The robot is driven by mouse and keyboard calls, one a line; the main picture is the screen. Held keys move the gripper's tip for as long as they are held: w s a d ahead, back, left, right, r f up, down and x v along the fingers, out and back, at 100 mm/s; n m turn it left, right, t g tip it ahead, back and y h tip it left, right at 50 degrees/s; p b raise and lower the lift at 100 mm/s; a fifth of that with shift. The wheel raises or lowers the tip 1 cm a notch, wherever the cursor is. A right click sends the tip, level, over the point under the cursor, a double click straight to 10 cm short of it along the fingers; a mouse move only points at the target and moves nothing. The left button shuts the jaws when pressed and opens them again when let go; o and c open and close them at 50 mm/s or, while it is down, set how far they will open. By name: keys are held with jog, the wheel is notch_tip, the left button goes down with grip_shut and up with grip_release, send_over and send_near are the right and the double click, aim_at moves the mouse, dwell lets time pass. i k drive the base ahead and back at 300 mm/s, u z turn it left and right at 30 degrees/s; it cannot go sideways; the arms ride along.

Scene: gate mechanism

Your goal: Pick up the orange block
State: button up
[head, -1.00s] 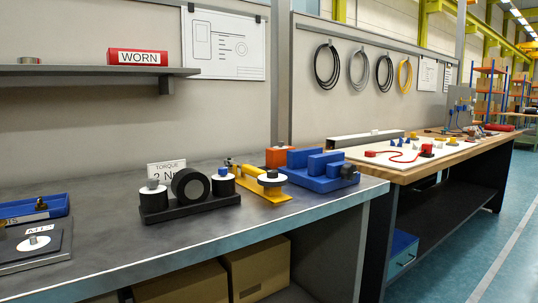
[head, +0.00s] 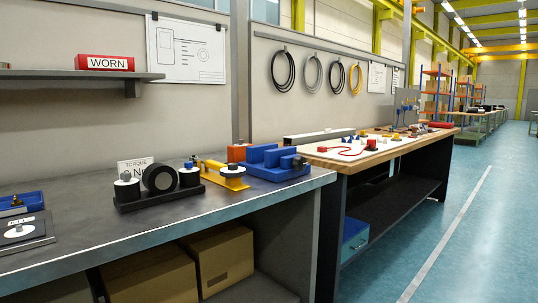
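The orange block (head: 237,153) sits on the grey workbench (head: 90,235), toward its back right. It stands behind the yellow fixture (head: 226,177) and to the left of the blue stepped block (head: 275,165), which hides part of it. Only its top and front left part show. My gripper is not in view.
A black stand with dark and white rollers (head: 160,180) is left of the yellow fixture. A blue tray (head: 20,202) lies at the far left. A wooden-topped bench (head: 375,155) stands to the right. The blue floor (head: 440,235) at right is clear.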

aim_at(234, 154)
jog(key=z, duration=1.1)
jog(key=i, duration=0.95)
jog(key=u, duration=1.45)
